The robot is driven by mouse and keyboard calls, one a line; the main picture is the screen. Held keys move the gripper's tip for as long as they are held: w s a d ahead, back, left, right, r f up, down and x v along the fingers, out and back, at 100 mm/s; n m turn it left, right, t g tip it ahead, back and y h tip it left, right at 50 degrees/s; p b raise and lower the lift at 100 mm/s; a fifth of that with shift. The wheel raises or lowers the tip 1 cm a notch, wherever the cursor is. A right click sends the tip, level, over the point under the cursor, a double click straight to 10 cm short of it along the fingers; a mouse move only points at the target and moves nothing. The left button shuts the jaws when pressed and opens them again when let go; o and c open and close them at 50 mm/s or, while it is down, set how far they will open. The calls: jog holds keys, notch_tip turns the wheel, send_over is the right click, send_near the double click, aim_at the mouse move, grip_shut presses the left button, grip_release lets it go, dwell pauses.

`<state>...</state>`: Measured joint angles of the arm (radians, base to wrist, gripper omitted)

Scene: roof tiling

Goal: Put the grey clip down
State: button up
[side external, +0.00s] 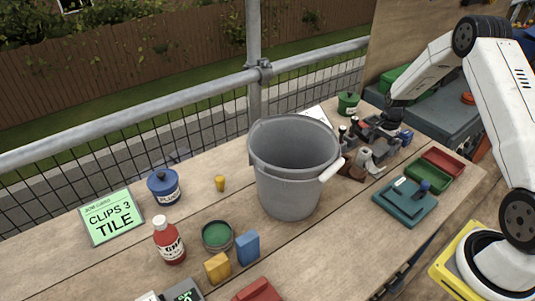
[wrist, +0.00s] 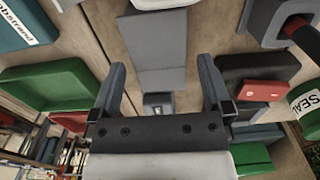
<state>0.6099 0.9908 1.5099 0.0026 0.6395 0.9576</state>
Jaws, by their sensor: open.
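My gripper (side external: 376,130) is at the far right end of the bench, low among several small items. In the wrist view my gripper (wrist: 162,68) shows two dark fingers spread wide apart, with no finger closed on anything. A grey angled piece (wrist: 155,55) lies on the wood in the gap between the fingers. It may be the grey clip, but I cannot tell for sure. A small grey-white piece (side external: 365,158) shows beside my gripper in the side view. The fingers and nearby items hide part of this area.
A grey bucket (side external: 290,185) stands mid-bench, left of my gripper. A green tray (side external: 428,176), a red tray (side external: 445,160) and a teal box (side external: 404,203) lie to the right. A green can (side external: 348,104) stands behind. A job card (side external: 111,216) reads "CLIPS 3 TILE".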

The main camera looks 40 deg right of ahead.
aim_at(381, 148)
notch_tip(381, 148, up, 11)
jog(key=shift+f, duration=0.15)
dwell(0.4)
dwell(0.5)
